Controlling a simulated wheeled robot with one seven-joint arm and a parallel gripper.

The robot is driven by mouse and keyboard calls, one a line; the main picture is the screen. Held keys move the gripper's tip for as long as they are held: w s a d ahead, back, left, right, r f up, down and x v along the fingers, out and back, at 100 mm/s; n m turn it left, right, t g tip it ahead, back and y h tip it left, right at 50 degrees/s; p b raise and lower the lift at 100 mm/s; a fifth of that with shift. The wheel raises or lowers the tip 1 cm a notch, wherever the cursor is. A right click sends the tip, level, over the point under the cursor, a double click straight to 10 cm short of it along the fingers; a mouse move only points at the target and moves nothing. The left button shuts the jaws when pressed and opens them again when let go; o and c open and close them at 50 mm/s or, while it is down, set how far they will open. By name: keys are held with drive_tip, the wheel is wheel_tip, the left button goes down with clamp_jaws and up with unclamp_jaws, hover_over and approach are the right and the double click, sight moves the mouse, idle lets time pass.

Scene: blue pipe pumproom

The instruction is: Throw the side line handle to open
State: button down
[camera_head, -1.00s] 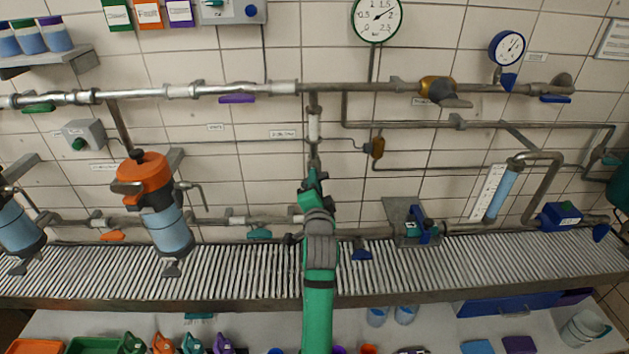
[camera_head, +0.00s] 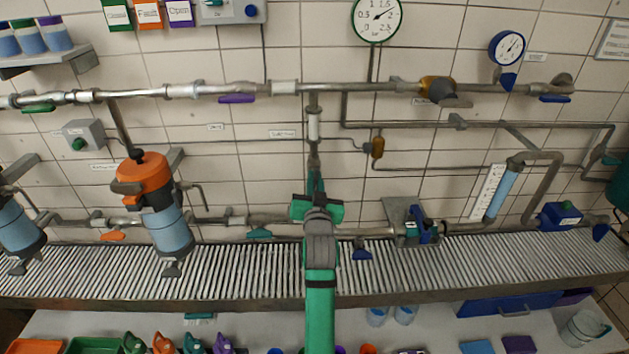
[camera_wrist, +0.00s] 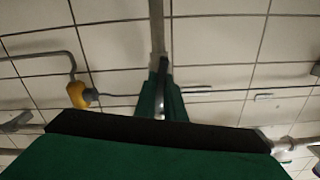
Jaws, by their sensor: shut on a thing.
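The side line is the grey vertical pipe (camera_head: 313,125) that drops from the upper main pipe, behind my gripper. My gripper (camera_head: 316,178) points up at this pipe's lower part, with its wide green body squarely across the picture.
A small brown-yellow fitting (camera_head: 377,148) hangs right of the pipe; it also shows in the wrist view (camera_wrist: 78,95). An orange-topped blue filter (camera_head: 166,210) stands left. A purple handle (camera_head: 237,99) is on the upper pipe. A ribbed shelf (camera_head: 450,263) runs below.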

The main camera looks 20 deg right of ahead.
drive_tip(key=shift+n, duration=1.2)
drive_tip(key=c, duration=1.8)
unclamp_jaws()
drive_tip(key=shift+a, duration=0.1)
drive_tip(key=shift+c, duration=0.2)
drive_tip(key=shift+s, duration=0.1)
drive_tip(key=v, duration=1)
drive_tip(key=shift+s, duration=0.3)
